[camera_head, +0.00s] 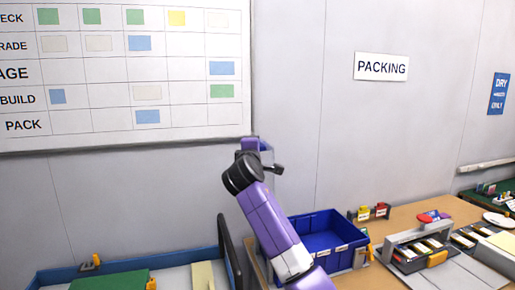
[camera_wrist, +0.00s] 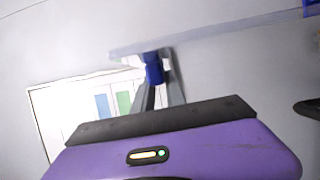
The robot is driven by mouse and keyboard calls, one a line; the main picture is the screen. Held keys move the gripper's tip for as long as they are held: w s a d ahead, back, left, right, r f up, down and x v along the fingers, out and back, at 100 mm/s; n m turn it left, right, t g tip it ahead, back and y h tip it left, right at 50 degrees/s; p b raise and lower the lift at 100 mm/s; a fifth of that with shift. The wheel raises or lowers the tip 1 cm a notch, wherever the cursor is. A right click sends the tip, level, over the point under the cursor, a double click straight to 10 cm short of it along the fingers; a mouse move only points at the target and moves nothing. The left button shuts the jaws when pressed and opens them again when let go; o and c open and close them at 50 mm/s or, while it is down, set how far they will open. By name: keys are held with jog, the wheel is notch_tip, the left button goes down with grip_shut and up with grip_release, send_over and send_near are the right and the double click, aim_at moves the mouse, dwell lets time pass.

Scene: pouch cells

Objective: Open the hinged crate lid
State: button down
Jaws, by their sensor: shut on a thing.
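My gripper (camera_wrist: 157,82) is shut on a small blue grip (camera_wrist: 153,68) in the wrist view. The grip joins a pale, flat panel (camera_wrist: 225,36), which appears to be the crate lid and crosses the view above the fingers. In the head view my gripper (camera_head: 262,148) is raised high against the wall, and its fingertips are mostly hidden behind my wrist. A sliver of blue and pale grey, perhaps the lid (camera_head: 267,165), shows beside it. The blue crate (camera_head: 325,235) stands on the table below with its top uncovered; my arm hides its left part.
A dark upright panel (camera_head: 229,252) stands left of the crate. A blue-edged tray (camera_head: 190,257) with a green board lies farther left. Small red and yellow items (camera_head: 372,211) and a grey rack (camera_head: 420,245) are right of the crate. Air around my gripper looks clear.

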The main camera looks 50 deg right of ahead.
jog(key=shift+r, duration=0.15)
jog(key=c, duration=1.4)
grip_release()
jog(key=shift+o, duration=0.2)
jog(key=b+v, duration=0.2)
jog(key=v, duration=0.5)
jog(key=shift+s+a, duration=0.25)
jog(key=shift+a, duration=0.05)
